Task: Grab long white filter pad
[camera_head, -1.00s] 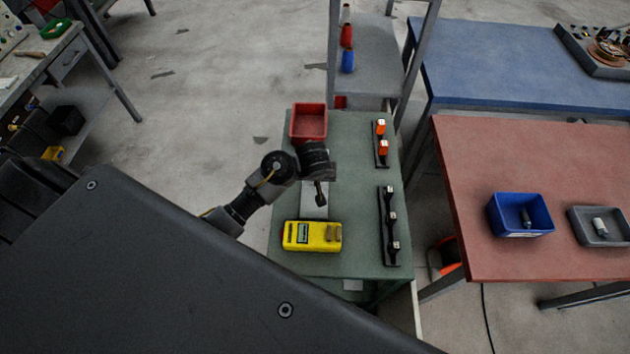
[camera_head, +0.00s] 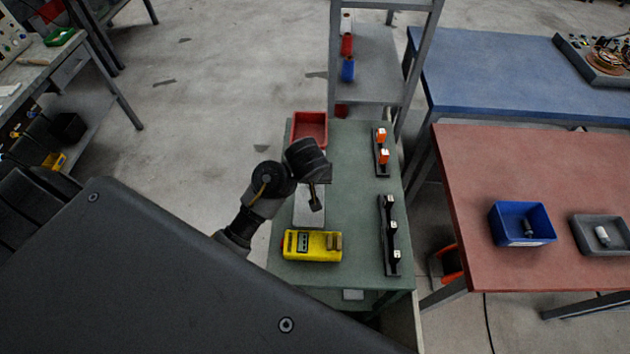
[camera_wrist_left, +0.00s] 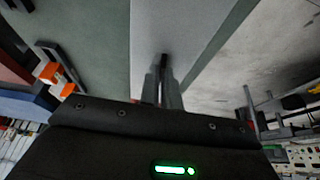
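The long white filter pad (camera_head: 308,213) lies flat on the green table, between the red bin and the yellow device. In the left wrist view the pad (camera_wrist_left: 190,25) fills the upper middle as a broad pale strip. My left gripper (camera_head: 316,204) is over the pad in the head view and covers part of it. In the left wrist view its fingers (camera_wrist_left: 163,62) are close together, with their tips in front of the pad's surface. I see nothing held between them, and I cannot tell whether they touch the pad. My right gripper is not in view.
A red bin (camera_head: 309,126) stands behind the pad and a yellow device (camera_head: 311,246) in front. Black holders (camera_head: 390,236) line the table's right side. A shelf (camera_head: 372,65) rises behind. A red table (camera_head: 545,170) with a blue bin (camera_head: 523,222) is at right.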

